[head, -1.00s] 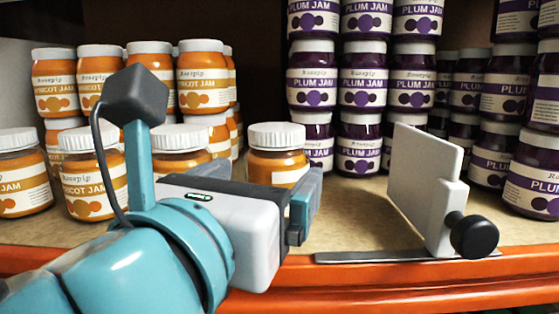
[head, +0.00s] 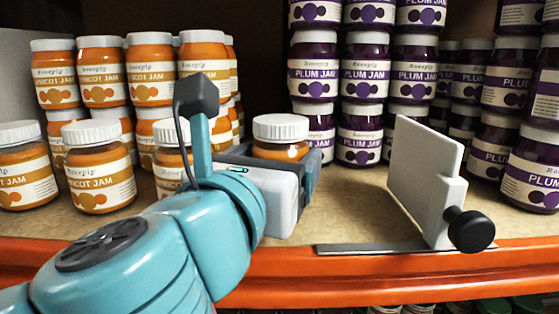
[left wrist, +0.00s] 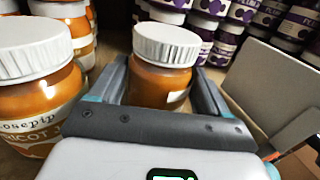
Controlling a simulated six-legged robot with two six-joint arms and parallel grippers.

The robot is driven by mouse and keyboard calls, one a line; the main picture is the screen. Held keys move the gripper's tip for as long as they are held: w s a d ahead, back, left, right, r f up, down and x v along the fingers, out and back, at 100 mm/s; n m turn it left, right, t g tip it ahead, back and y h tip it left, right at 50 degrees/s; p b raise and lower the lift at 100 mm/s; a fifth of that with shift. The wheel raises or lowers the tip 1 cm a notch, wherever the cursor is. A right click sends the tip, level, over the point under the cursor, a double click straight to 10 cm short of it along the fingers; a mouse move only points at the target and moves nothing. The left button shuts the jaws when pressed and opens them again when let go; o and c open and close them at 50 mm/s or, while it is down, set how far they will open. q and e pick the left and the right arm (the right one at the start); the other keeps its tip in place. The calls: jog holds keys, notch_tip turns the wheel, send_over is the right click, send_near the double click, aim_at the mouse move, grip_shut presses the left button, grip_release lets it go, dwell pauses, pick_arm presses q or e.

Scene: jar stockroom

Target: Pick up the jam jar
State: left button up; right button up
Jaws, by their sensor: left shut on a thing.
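The jam jar (head: 281,136) is an orange apricot jar with a white lid. It stands upright at the front of the apricot group, apart from the stacks. In the left wrist view the jar (left wrist: 160,85) sits between the two fingers. My left gripper (head: 310,160) reaches in from the left and is shut on this jar. In the left wrist view the gripper (left wrist: 162,92) has a finger on each side of it. The jar's lower part is hidden behind the gripper body, so I cannot tell whether its base touches the shelf. My right gripper is not in view.
Apricot jars (head: 100,165) stand close on the left, some stacked. Stacks of plum jam jars (head: 365,80) stand behind and to the right. A grey upright divider (head: 425,175) with a black knob stands at the shelf's orange front edge (head: 400,268). Bare shelf lies between jar and divider.

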aim_at(272, 123)
pick_arm(q)
jog(key=shift+s+a+r, duration=0.1)
jog(key=shift+r, duration=0.1)
jog(key=shift+s+a+r, duration=0.1)
jog(key=shift+r, duration=0.25)
notch_tip(272, 123, up, 6)
jog(key=shift+r, duration=0.1)
jog(key=s+a+b, duration=0.1)
jog(key=s+a, duration=0.3)
jog(key=s, duration=0.1)
jog(key=s+a+b, duration=0.1)
jog(key=s+a, duration=0.3)
jog(key=s, duration=0.1)
jog(key=s+a+b, duration=0.2)
jog(key=s+a, duration=0.2)
jog(key=s, duration=0.1)
jog(key=shift+a, duration=0.15)
jog(key=shift+s+a, duration=0.1)
